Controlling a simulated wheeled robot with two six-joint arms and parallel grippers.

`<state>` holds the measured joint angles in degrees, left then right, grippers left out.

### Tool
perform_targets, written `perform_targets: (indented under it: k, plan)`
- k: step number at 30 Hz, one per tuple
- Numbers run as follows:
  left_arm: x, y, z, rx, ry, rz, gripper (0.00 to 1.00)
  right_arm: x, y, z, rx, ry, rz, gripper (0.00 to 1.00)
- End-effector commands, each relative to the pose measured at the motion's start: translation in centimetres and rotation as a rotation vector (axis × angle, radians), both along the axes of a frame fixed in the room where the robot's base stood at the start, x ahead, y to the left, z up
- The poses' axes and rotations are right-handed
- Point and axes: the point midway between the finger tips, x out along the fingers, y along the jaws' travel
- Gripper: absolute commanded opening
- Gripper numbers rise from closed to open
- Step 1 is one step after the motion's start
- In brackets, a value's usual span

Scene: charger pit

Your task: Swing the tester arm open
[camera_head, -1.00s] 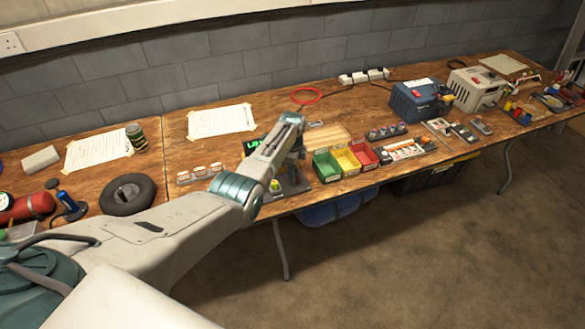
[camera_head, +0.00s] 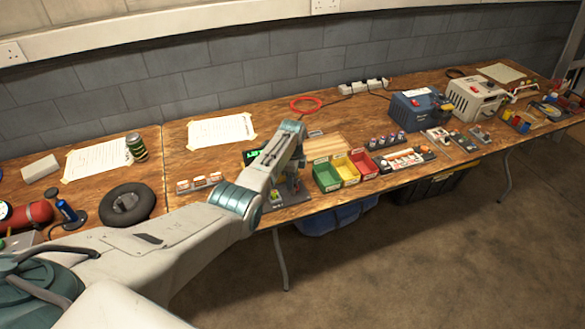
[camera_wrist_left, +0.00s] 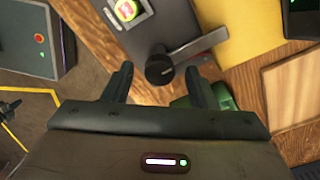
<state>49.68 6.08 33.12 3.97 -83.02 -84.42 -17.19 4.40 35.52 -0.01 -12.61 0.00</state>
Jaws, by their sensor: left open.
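The tester's dark base plate (camera_head: 290,192) lies near the front edge of the bench, mostly behind my left forearm. Its black unit with a green display (camera_head: 251,155) shows just left of my wrist. In the left wrist view a dark round knob (camera_wrist_left: 160,70) with a pale metal bar (camera_wrist_left: 203,42) running up and right stands over the grey plate (camera_wrist_left: 180,25); I take this to be the tester arm. My left gripper (camera_wrist_left: 159,76) is open, its fingers on either side of the knob, with gaps showing. My right gripper is out of view.
Green, yellow and red bins (camera_head: 345,168) stand close right of the tester. A small rack (camera_head: 199,182) lies to the left. A wooden board (camera_head: 322,146) lies behind. A tyre (camera_head: 127,204) and papers (camera_head: 221,130) are farther left.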

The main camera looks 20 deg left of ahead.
Motion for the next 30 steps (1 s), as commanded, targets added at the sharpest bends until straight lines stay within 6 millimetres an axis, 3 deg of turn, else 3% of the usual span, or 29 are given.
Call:
perform_targets:
  k: [16, 21, 30]
  plan:
    - [0.1, 0.0, 9.0, 0.0, -0.003, -0.001, 0.52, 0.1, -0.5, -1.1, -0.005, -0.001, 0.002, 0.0]
    - [0.0, 0.0, 10.0, -0.001, -0.002, -0.001, 0.52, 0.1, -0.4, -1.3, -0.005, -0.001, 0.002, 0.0]
    - [0.0, 0.0, 10.1, 0.0, -0.001, -0.001, 0.52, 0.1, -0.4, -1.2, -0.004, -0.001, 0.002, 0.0]
